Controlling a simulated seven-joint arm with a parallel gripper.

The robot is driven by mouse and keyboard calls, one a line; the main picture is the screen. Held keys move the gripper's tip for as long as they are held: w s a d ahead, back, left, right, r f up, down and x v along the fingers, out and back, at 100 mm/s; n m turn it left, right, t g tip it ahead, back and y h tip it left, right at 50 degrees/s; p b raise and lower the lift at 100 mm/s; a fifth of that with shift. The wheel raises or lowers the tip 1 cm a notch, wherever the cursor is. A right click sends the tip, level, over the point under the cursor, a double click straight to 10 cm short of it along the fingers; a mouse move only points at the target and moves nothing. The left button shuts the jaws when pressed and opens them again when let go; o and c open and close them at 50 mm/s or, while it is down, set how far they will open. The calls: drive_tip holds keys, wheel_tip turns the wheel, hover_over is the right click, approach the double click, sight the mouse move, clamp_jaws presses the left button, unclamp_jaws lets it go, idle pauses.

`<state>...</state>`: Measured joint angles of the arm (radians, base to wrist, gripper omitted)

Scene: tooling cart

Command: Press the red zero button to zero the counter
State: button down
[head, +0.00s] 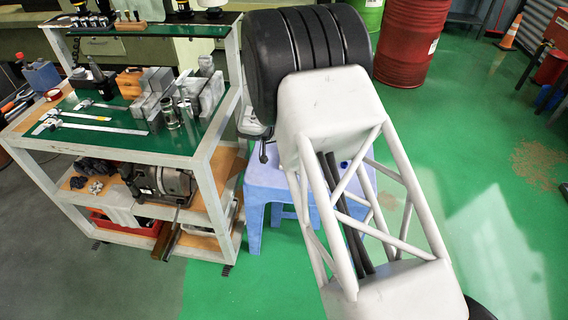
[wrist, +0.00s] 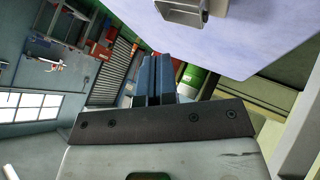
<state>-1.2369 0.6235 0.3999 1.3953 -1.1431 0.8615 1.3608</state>
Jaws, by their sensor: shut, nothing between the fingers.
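My gripper (wrist: 157,62) shows in the wrist view as two blue-grey fingers standing side by side above a dark bar. They are shut with nothing between them. In the head view my own arm covers the gripper. I cannot make out the red zero button or the counter in either view. In the wrist view a pale violet-blue surface (wrist: 240,40) fills the upper right, apart from the fingertips. A grey metal box-like piece (wrist: 183,12) shows against it, cut off by the top edge; I cannot tell what it is.
In the head view a tooling cart (head: 205,165) stands left of my arm, with calipers (head: 95,125) and metal blocks (head: 158,80) on its green top. A light blue stool (head: 262,185) stands under my arm. A red drum (head: 408,45) is behind.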

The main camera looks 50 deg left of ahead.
drive_tip(key=shift+f, duration=0.15)
drive_tip(key=shift+f, duration=4.25)
drive_tip(key=shift+f, duration=0.8)
drive_tip(key=shift+r, duration=0.15)
idle(0.3)
drive_tip(key=shift+r, duration=0.65)
drive_tip(key=shift+r, duration=0.1)
drive_tip(key=shift+r, duration=2.4)
